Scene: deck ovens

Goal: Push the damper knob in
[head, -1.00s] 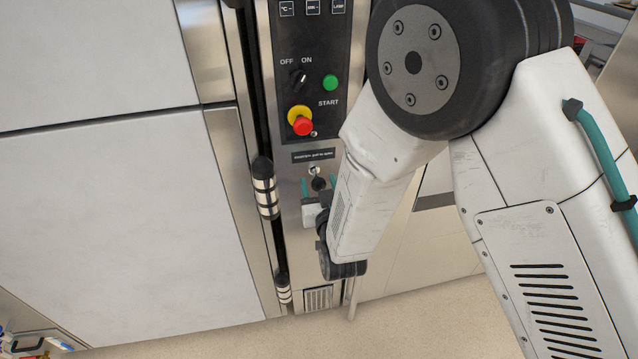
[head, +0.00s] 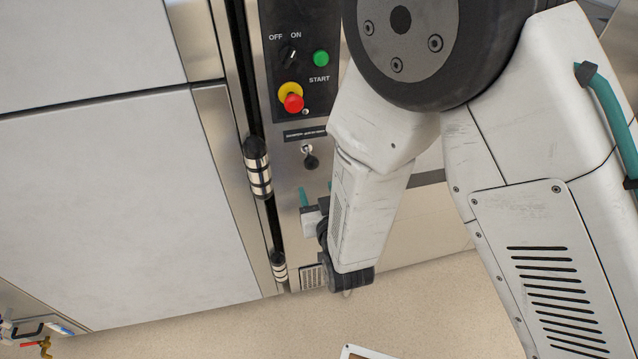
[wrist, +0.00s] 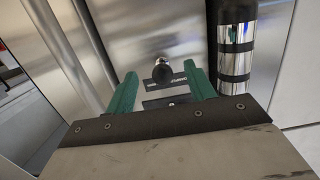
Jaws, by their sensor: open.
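The damper knob (head: 311,161) is a small black ball on a short metal stem, standing out from the steel control column below a dark label strip (head: 305,135). In the wrist view the knob (wrist: 162,68) shows ahead, in the gap between the teal fingertips. My gripper (head: 316,191) is open and empty, with teal fingers pointing up toward the column. In the head view it sits below the knob, apart from it. In the wrist view both fingers (wrist: 163,76) are spread either side of the knob, with no visible contact.
Above the knob are a red and yellow stop button (head: 291,98), a green start button (head: 320,58) and an off/on switch (head: 289,55). A black and silver cylindrical hinge (head: 257,168) stands close on the left, beside a large pale door (head: 120,200). Floor is open below.

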